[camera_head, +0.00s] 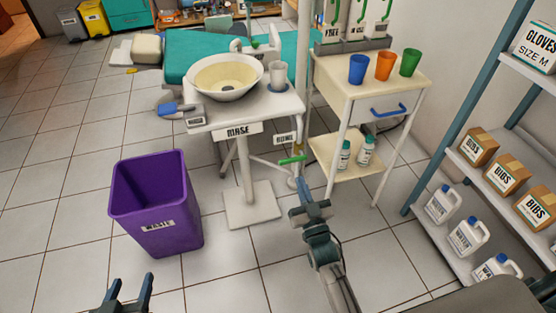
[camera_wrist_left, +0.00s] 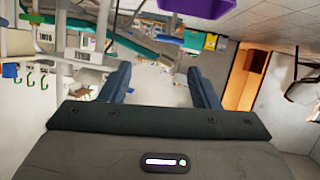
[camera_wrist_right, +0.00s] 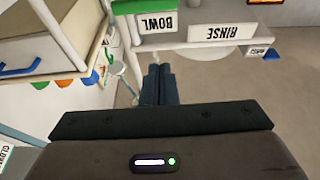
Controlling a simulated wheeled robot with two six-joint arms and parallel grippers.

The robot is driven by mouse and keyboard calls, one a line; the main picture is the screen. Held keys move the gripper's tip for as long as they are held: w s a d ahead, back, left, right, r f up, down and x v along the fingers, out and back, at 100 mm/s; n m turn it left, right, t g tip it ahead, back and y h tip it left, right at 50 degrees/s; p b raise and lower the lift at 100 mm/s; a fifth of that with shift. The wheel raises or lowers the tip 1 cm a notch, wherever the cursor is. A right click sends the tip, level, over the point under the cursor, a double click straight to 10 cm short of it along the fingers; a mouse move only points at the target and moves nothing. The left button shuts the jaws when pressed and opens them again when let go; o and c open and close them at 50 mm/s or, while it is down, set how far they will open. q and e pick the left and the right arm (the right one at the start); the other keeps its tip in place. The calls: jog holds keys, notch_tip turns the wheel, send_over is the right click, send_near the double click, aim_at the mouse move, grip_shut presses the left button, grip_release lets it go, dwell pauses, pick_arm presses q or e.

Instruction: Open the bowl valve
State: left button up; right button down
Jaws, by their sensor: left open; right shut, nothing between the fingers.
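The bowl valve shows as a green lever (camera_head: 292,160) on a thin upright pipe, under the BOWL label (camera_head: 285,138) at the right front of the bowl stand. My left gripper (camera_head: 131,282) is open and empty, low at the left, far from the valve.
The basin (camera_head: 226,92) and a pale cup (camera_head: 278,76) top the stand. A purple bin (camera_head: 180,228) stands left of its base. A cart (camera_head: 345,90) with coloured cups is at the right, and a shelf rack (camera_head: 437,165) beyond it. Floor between bin and right arm is clear.

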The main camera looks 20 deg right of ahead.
pick_arm(q)
jog(key=shift+r, duration=0.1)
pick_arm(e)
jog(key=shift+w+a+r, duration=0.1)
jog(key=shift+a, duration=0.05)
notch_tip(320, 180, up, 3)
send_over(290, 163)
jog(key=s, duration=0.2)
jog(key=f, duration=0.1)
jog(key=f+b, duration=0.1)
jog(key=f, duration=0.1)
jog(key=shift+a+f+b, duration=0.15)
jog(key=shift+a+b, duration=0.15)
jog(key=shift+b, duration=0.05)
jog(key=shift+f, duration=0.2)
pick_arm(q)
jog(key=w+r+t, duration=0.3)
jog(key=r+t, duration=0.2)
jog(key=r, duration=0.4)
jog(key=shift+w+a+r+t, duration=0.2)
jog(key=shift+w+a+t, duration=0.15)
jog(key=shift+a+t, duration=0.1)
jog(key=shift+f, duration=0.2)
pick_arm(e)
jog(key=shift+f+n, duration=0.1)
jog(key=shift+n, duration=0.2)
